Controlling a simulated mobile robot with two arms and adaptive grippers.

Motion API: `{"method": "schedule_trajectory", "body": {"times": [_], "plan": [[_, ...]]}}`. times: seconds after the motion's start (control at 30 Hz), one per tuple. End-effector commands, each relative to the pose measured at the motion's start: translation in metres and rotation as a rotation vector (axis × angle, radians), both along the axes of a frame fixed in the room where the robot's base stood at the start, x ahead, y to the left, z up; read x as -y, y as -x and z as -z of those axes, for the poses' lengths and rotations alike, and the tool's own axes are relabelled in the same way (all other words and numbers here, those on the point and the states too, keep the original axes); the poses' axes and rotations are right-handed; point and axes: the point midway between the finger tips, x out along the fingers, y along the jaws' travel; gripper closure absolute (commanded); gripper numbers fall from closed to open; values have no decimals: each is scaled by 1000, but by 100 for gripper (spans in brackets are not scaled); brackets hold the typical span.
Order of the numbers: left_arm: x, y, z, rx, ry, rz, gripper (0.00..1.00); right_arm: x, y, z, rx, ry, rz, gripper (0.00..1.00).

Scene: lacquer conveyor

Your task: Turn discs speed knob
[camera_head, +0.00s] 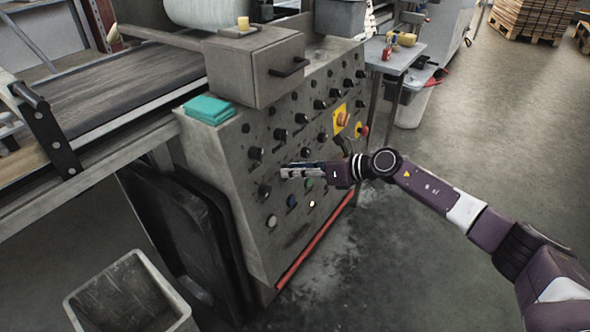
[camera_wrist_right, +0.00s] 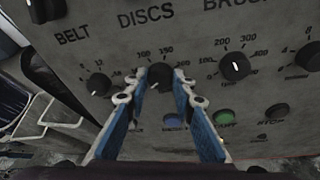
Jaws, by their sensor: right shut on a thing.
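The discs speed knob (camera_wrist_right: 160,73) is a black round knob below the DISCS label, with a printed scale around it, in the right wrist view. My right gripper (camera_wrist_right: 157,80) has its two blue-padded fingers on either side of the knob and is shut on it. In the head view the right gripper (camera_head: 284,172) reaches in from the right to the sloping grey control panel (camera_head: 238,160); its fingers hide the discs knob there. The knob's pointer mark is hard to read. My left gripper is not in view.
A similar belt knob (camera_wrist_right: 99,84) sits left of the discs knob, and a brush knob (camera_wrist_right: 235,66) sits right. Blue (camera_wrist_right: 172,120) and green (camera_wrist_right: 224,116) buttons lie below. A red emergency button (camera_head: 363,131) is near my right wrist. Open floor (camera_head: 470,120) lies right.

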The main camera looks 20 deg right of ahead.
Motion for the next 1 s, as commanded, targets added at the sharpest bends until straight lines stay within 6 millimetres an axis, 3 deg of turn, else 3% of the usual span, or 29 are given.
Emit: {"method": "schedule_trajectory", "body": {"times": [0.13,0.17,0.3,0.67,1.0], "plan": [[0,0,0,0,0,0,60,0,1,3,-4,4,-3,100],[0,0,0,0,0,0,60,0,1,3,-4,4,-3,76],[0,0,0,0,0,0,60,0,1,2,-3,2,-2,60],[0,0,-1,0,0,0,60,3,3,-1,-1,1,0,59],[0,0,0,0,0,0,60,43,41,-23,-3,6,2,59]]}}
